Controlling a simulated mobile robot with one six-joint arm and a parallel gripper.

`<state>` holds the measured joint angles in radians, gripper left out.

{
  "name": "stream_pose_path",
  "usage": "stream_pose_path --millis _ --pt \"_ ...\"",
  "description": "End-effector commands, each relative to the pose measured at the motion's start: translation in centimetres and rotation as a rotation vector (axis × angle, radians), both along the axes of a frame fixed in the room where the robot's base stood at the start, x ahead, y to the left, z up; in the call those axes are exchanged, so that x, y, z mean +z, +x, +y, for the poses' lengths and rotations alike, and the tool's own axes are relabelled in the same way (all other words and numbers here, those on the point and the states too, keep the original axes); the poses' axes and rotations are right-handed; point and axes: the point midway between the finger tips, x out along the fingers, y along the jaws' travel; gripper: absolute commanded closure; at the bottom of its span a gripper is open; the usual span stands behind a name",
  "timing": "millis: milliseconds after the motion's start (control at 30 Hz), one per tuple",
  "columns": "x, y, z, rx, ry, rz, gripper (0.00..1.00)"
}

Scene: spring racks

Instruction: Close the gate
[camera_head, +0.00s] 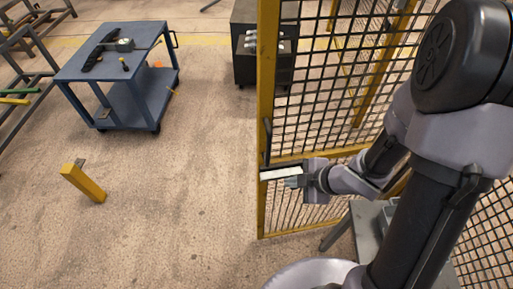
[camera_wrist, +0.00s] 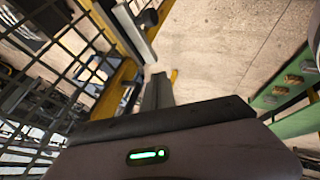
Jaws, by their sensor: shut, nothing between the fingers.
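The gate (camera_head: 266,95) is a yellow-framed panel with black mesh, on the right in the head view. Its upright free edge stands well apart from a short yellow post (camera_head: 84,184) on the floor to the left, with open floor between. A pale flat bar (camera_head: 281,174) and a dark upright piece show at that edge. My gripper (camera_head: 291,182) is shut and empty beside the bar; I cannot tell whether they touch.
A blue cart (camera_head: 120,85) with tools on top stands at the back left. A dark cabinet (camera_head: 245,65) stands behind the gate's edge. A grey rack (camera_head: 25,75) is at far left. The concrete floor between gate and short post is clear.

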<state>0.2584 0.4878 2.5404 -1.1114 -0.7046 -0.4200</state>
Motion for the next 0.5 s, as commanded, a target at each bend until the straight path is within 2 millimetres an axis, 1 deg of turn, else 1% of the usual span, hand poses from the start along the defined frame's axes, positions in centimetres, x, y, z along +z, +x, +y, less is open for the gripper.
stream_pose_path --millis 167,500 --pt "-2.9 1.0 1.4 0.005 0.001 0.001 1.0" --pt "-8.6 3.9 4.7 0.0 0.0 0.001 1.0"
